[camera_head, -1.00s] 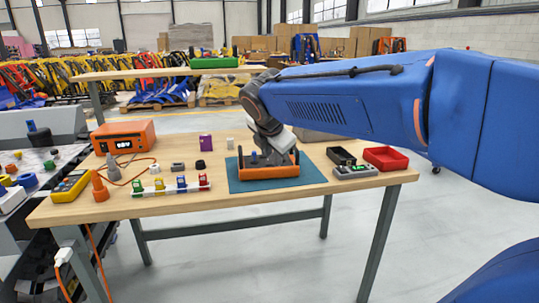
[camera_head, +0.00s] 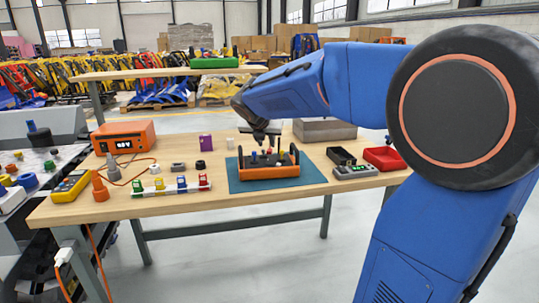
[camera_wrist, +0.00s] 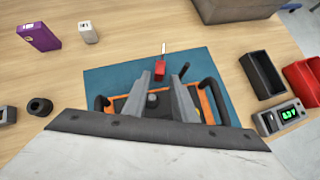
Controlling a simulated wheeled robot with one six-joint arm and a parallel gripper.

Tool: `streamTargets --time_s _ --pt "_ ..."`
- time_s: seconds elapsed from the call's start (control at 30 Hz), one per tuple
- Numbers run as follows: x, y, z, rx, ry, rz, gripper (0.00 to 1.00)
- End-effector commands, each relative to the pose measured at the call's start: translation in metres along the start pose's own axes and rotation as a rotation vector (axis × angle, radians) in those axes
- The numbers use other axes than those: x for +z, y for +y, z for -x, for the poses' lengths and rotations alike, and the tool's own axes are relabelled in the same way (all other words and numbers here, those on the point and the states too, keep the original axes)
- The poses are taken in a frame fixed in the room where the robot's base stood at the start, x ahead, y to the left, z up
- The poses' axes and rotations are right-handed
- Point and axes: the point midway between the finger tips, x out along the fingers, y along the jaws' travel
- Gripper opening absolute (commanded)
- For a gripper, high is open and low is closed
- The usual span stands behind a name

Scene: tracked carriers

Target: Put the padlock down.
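My gripper (camera_head: 266,142) is above the carrier, pointing down. In the wrist view my gripper (camera_wrist: 163,77) has its two fingers apart, with visible gaps on both sides of the padlock. The fingers partly hide the carrier.
Several coloured padlock-like pieces stand on a white rail (camera_head: 170,191) at the left front. Black (camera_head: 341,156) and red (camera_head: 386,158) bins and a device with a green display (camera_head: 354,172) stand right of the mat. A grey box (camera_head: 324,130) is behind.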

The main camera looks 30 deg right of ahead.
Motion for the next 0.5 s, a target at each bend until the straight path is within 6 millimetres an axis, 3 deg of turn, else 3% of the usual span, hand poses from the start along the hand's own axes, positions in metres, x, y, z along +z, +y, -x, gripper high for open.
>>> streamTargets --time_s 0.2,0.5 --pt "-0.001 -0.001 -0.029 -0.002 0.002 -0.001 0.25" --pt "-0.001 -0.001 -0.043 -0.002 0.002 0.000 0.25"
